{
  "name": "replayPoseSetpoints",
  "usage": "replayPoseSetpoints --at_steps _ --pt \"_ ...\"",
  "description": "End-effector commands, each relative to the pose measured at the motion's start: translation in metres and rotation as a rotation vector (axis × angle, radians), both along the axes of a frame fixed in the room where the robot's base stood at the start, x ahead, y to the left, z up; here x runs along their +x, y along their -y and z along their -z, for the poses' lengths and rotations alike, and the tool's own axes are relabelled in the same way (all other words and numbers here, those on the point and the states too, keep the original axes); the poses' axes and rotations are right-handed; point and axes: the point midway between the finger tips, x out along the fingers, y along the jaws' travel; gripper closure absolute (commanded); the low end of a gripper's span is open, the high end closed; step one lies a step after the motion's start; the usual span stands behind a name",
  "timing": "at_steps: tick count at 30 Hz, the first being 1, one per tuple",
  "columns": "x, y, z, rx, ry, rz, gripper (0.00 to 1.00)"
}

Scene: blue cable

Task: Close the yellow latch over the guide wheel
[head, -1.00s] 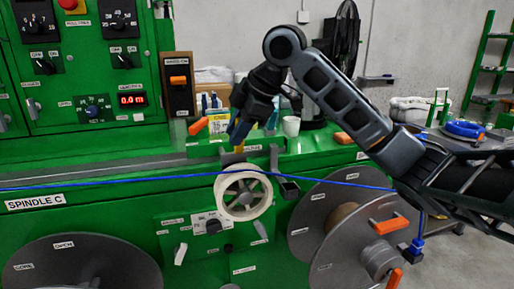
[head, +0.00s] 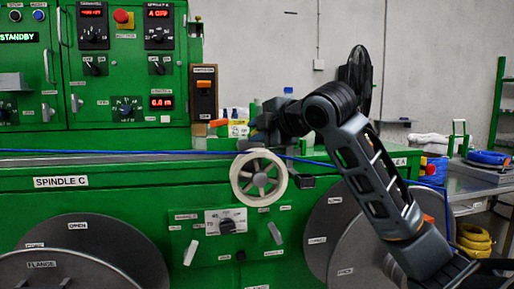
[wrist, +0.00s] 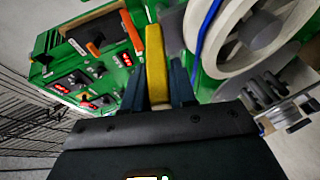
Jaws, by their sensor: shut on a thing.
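The white spoked guide wheel (head: 258,178) stands at the front of the green machine, and its rim fills the upper right of the wrist view (wrist: 222,62). The blue cable (head: 110,152) runs across at the height of the wheel's top, and a stretch crosses the wrist view (wrist: 207,28) between latch and wheel. The yellow latch (wrist: 158,62) lies lengthwise between my two fingers in the wrist view. My gripper (wrist: 159,85) is shut on it. In the head view my gripper (head: 260,133) is just above the wheel, and the latch is hidden there.
An orange-handled switch (head: 205,92) stands on the machine, left of my gripper. A small dark block (head: 300,182) sits right of the wheel. Large grey reels (head: 95,245) are below. Knobs and levers cover the panel (head: 226,222) under the wheel.

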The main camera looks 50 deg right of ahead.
Motion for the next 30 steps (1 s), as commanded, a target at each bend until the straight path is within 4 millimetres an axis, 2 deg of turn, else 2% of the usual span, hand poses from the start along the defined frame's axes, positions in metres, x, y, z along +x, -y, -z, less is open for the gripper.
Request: replayPoseSetpoints --at_steps 1,4,12,28,29,30 --pt "-0.0006 -0.0012 0.0105 -0.013 0.022 -0.002 1.00" --pt "-0.0011 -0.0014 0.0126 -0.041 0.064 -0.002 1.00" --pt "-0.0017 -0.0017 0.0134 -0.090 0.135 -0.001 1.00" --pt "-0.0014 -0.0018 0.0121 -0.101 0.150 -0.002 1.00" --pt "-0.0014 -0.0018 0.0121 -0.101 0.150 -0.002 0.72" --pt "-0.0014 -0.0018 0.0121 -0.101 0.150 -0.001 0.68"
